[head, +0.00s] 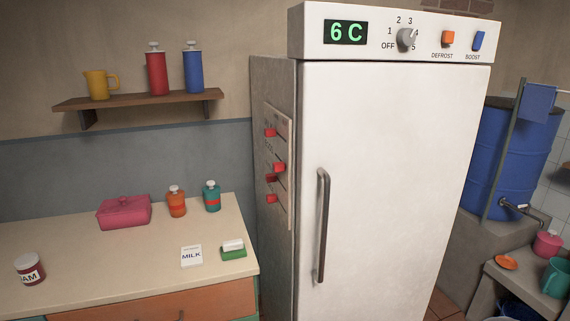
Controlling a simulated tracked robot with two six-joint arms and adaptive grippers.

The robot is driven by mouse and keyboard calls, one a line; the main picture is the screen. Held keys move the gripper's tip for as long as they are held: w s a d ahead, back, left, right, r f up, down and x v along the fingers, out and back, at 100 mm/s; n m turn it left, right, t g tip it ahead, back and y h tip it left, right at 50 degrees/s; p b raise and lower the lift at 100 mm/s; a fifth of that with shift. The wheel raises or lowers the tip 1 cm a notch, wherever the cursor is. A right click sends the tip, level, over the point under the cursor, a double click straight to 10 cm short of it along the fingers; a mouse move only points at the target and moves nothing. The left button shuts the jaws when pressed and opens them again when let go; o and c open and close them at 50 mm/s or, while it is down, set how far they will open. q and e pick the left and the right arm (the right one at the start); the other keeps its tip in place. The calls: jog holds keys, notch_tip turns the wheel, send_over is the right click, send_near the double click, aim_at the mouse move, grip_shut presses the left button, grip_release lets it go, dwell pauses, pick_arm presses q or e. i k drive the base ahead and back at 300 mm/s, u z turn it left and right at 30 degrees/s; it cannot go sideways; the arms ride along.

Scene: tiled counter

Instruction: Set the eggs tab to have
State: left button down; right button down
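A narrow board (287,150) is mounted on the left side of the white fridge (385,190). It carries several red tabs in rows, one above another. The top tab (270,132) sits toward the left. The second tab (279,167) sits farther right. The third tab (271,178) and the bottom tab (271,198) sit toward the left. The board is seen at a steep angle and its lettering is too small to read, so I cannot tell which tab is for eggs. Neither of my grippers shows in the head view.
The counter (130,265) left of the fridge holds a jam jar (30,269), a pink lidded dish (124,212), two pump bottles, a MILK card (191,256) and a green-and-white block (233,250). The fridge handle (322,225) faces front. A shelf (140,100) hangs above.

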aim_at(277, 166)
jog(key=u, duration=0.05)
jog(key=k, duration=1.3)
jog(key=z, duration=0.55)
jog(key=i, duration=2.3)
jog(key=u, duration=0.5)
